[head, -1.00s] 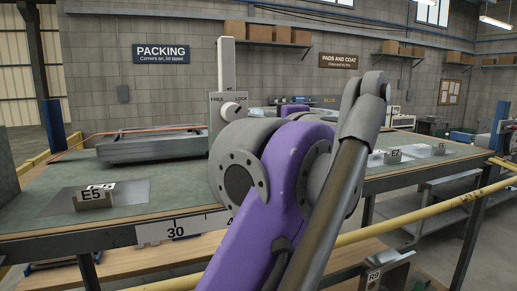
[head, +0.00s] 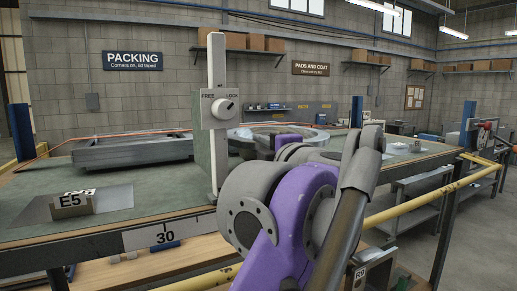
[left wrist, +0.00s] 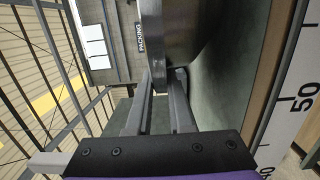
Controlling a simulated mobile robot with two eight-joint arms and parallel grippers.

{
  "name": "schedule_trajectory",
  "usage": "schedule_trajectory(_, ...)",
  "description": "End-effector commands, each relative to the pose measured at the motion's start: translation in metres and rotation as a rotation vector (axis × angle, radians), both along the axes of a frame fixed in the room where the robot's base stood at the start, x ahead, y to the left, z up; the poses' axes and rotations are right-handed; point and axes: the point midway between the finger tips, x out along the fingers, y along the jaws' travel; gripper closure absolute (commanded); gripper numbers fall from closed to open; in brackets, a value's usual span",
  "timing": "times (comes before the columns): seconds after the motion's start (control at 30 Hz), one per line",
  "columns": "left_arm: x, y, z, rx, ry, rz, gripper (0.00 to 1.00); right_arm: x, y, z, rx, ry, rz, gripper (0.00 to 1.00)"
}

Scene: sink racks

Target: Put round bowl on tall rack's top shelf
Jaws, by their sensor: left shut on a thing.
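No round bowl and no tall rack can be made out by those names. My left gripper (left wrist: 162,78) shows in the left wrist view, its two grey fingers shut on the edge of a large grey metal piece (left wrist: 180,25) with a curved face. In the head view my purple and grey left arm fills the middle and hides most of the gripper. Behind it a grey, rounded, ring-like thing (head: 315,132) shows at the bench's far side, next to a purple part of my arm. I cannot tell for sure that it is the held piece. My right gripper is not in view.
A green-topped bench (head: 120,205) carries a rectangular grey frame (head: 130,152), an E5 block (head: 72,203) and an upright post with a FREE/LOCK knob (head: 218,110). A yellow rail (head: 420,200) crosses at the right. An R9 bracket (head: 370,272) is below. The bench's left part has free room.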

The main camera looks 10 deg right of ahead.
Motion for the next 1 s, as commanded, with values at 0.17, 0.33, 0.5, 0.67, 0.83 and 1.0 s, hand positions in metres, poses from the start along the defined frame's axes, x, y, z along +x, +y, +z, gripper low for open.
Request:
schedule_trajectory(0.17,0.0,0.0,-0.002,0.0,-0.001,0.0,0.77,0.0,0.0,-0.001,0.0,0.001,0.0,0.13)
schedule_trajectory(0.33,0.0,0.0,-0.001,0.0,-0.001,0.0,0.51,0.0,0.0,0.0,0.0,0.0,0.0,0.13)
schedule_trajectory(0.5,0.0,0.0,-0.001,0.0,-0.001,0.0,0.51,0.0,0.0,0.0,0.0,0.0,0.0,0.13)
schedule_trajectory(0.67,0.0,0.0,0.003,0.0,-0.002,0.0,0.51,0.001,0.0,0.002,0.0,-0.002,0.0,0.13)
schedule_trajectory(0.83,-0.024,-0.007,0.0,-0.001,0.0,-0.004,0.51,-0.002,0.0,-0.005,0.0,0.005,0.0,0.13)
schedule_trajectory(1.0,-0.061,-0.017,-0.001,-0.001,0.001,-0.006,0.51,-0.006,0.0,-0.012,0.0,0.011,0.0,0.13)
